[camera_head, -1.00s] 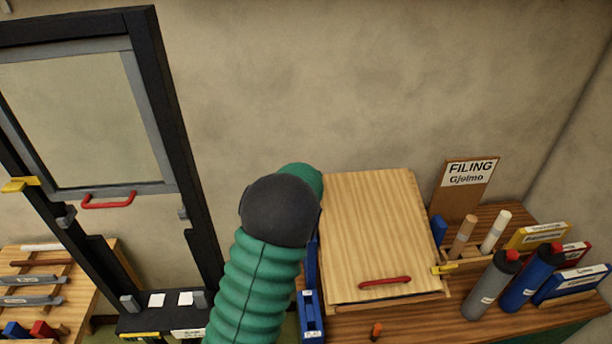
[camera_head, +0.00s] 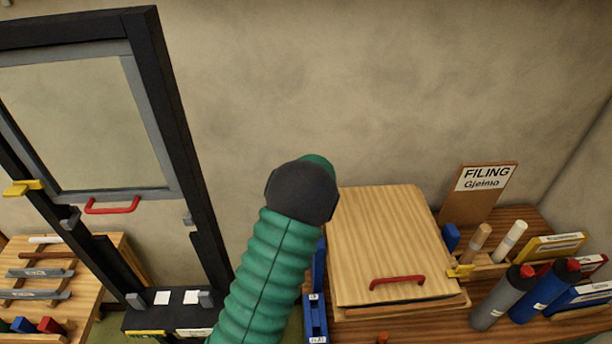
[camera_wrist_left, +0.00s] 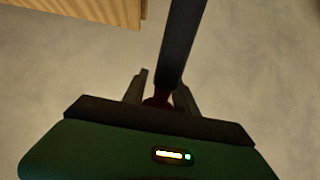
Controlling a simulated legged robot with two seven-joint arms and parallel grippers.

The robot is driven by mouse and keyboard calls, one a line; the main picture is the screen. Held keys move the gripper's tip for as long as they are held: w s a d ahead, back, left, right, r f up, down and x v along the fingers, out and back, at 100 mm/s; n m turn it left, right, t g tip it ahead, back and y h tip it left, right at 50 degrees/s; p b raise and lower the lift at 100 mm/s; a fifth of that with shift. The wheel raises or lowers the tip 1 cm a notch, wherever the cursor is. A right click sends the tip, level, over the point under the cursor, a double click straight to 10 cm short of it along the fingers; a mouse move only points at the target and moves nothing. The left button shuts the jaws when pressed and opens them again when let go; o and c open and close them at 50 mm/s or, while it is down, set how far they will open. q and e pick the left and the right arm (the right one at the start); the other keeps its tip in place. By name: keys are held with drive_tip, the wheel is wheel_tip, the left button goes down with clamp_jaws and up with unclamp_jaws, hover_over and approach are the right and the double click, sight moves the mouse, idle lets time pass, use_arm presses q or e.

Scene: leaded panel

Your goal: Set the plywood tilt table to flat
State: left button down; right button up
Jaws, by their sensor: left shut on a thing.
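The plywood tilt table (camera_head: 388,240) is at the centre right of the head view, on the wooden bench, with a red handle (camera_head: 397,282) near its front edge. A dark gap shows under its front edge. My left arm stands at its left side and hides its own gripper in the head view. In the left wrist view my left gripper (camera_wrist_left: 160,90) is shut on a dark red knob (camera_wrist_left: 157,101) at the end of a dark bar (camera_wrist_left: 181,45). A plywood edge (camera_wrist_left: 105,10) shows at the top left there. My right gripper is not in view.
A blue rack (camera_head: 316,310) stands just left of the table. A black frame with a glass pane (camera_head: 80,125) stands at left, beside a slotted rack (camera_head: 60,280).

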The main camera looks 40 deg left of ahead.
use_arm(q)
drive_tip(key=shift+s+d+f+h, duration=0.15)
drive_tip(key=shift+d+f+h, duration=0.2)
drive_tip(key=shift+f, duration=0.25)
drive_tip(key=c, duration=1.2)
unclamp_jaws()
drive_tip(key=shift+o, duration=1)
drive_tip(key=shift+r, duration=0.3)
drive_tip(key=v, duration=0.5)
drive_tip(key=shift+r, duration=0.15)
drive_tip(key=p+v, duration=0.3)
drive_tip(key=v, duration=0.8)
drive_tip(key=shift+d+p, duration=0.25)
drive_tip(key=shift+p, duration=0.15)
